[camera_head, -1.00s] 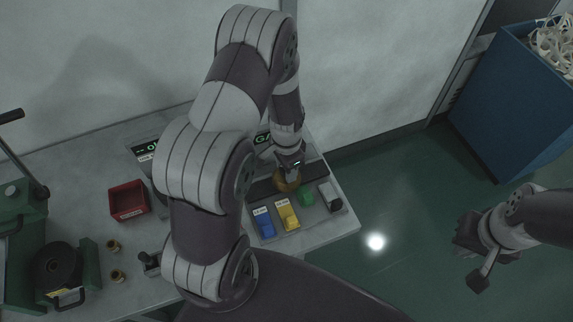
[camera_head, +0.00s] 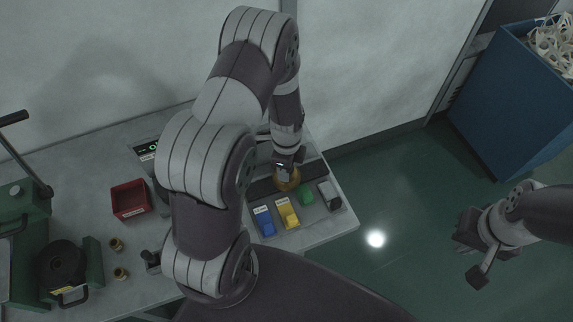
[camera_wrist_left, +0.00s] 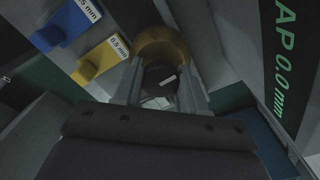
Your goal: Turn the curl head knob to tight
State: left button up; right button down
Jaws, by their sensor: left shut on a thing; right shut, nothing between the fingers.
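A round brass-coloured knob (camera_head: 287,182) sits on the dark strip at the right part of the bench. In the left wrist view the knob (camera_wrist_left: 168,43) shows as a gold ring with a dark centre beyond the fingers. My left gripper (camera_head: 286,168) reaches down onto it from above. In the wrist view its two fingers stand on either side of the dark centre, shut on the knob. The far side of the grip and any knob marking are hidden. My right gripper (camera_head: 468,240) is shut and empty over the floor at the right.
Blue (camera_head: 264,222), yellow (camera_head: 288,214) and green (camera_head: 307,195) blocks sit close in front of the knob. A gap display (camera_wrist_left: 287,60) is beside it. A red bin (camera_head: 130,199), brass fittings and a green machine are at left. A blue crate (camera_head: 510,105) stands right.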

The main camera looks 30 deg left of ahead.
pick_arm(q)
jog(key=shift+w+r+m, duration=0.1)
jog(key=shift+m, duration=0.5)
jog(key=o, duration=1.1)
jog(key=shift+c, duration=0.2)
notch_tip(320, 180, up, 13)
jog(key=b, duration=0.1)
jog(key=shift+f, duration=0.2)
